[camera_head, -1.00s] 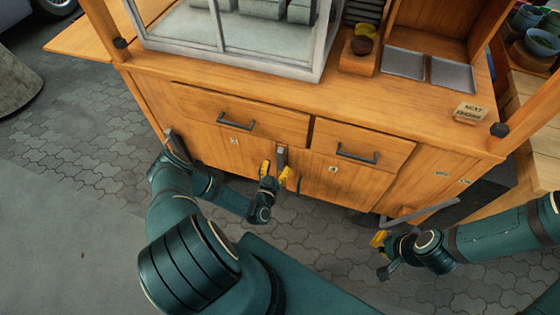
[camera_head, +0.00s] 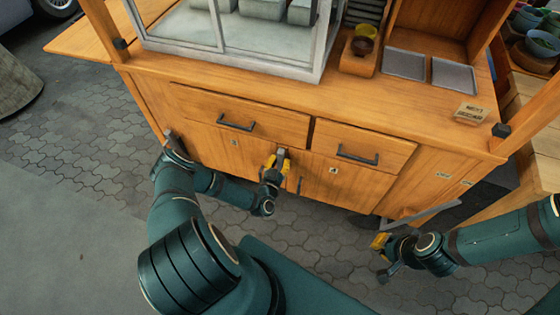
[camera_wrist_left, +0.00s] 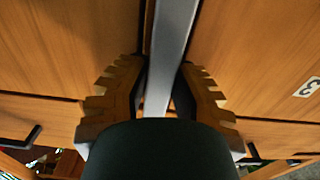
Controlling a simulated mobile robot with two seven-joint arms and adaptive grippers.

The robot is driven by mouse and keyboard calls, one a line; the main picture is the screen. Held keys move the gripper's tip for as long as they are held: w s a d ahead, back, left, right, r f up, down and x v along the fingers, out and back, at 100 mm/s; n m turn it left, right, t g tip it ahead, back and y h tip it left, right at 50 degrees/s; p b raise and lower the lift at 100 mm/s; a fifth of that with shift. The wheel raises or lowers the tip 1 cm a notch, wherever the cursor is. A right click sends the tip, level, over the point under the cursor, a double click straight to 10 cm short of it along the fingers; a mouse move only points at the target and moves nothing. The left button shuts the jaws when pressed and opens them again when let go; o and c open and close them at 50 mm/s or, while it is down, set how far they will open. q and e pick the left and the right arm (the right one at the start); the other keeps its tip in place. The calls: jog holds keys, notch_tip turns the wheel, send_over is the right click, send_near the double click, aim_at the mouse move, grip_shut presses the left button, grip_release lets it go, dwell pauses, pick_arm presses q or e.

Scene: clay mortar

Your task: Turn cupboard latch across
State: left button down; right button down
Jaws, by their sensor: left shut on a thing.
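The cupboard latch is a grey metal bar at the seam between the two lower doors. Its upper end (camera_head: 283,151) shows in the head view, and its length runs upright through the left wrist view (camera_wrist_left: 172,45). My left gripper (camera_head: 277,162) is shut on the latch, with one yellow ridged finger on each side of it. The latch stands along the door seam, and its lower part is hidden by my gripper. My right gripper (camera_head: 381,247) is low at the right, apart from the latch; its finger opening is not clear.
Above the doors are two drawers with dark handles (camera_head: 236,123) (camera_head: 357,156). A small dark handle (camera_head: 299,185) sits on the right door. A grey bar (camera_head: 425,213) juts near the cart's lower right corner. Paved floor (camera_head: 320,240) lies open in front.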

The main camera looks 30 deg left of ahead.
pick_arm(q)
jog(key=shift+r+m, duration=0.1)
jog(key=shift+m, duration=0.2)
jog(key=m+p, duration=0.2)
jog(key=shift+w+d+m, duration=0.1)
jog(key=shift+w+m, duration=0.05)
jog(key=shift+m, duration=0.15)
jog(key=m+p, duration=0.2)
jog(key=m, duration=0.3)
jog(key=shift+d+m, duration=0.15)
jog(key=shift+m, duration=0.15)
jog(key=m+p, duration=0.1)
jog(key=m, duration=0.3)
jog(key=shift+d+m, duration=0.1)
jog(key=shift+m, duration=0.2)
jog(key=shift+w+f+m, duration=0.1)
jog(key=shift+f+m, duration=0.1)
jog(key=shift+m, duration=0.9)
jog(key=shift+f+m, duration=0.15)
jog(key=shift+m, duration=0.95)
jog(key=c, duration=0.8)
grip_release()
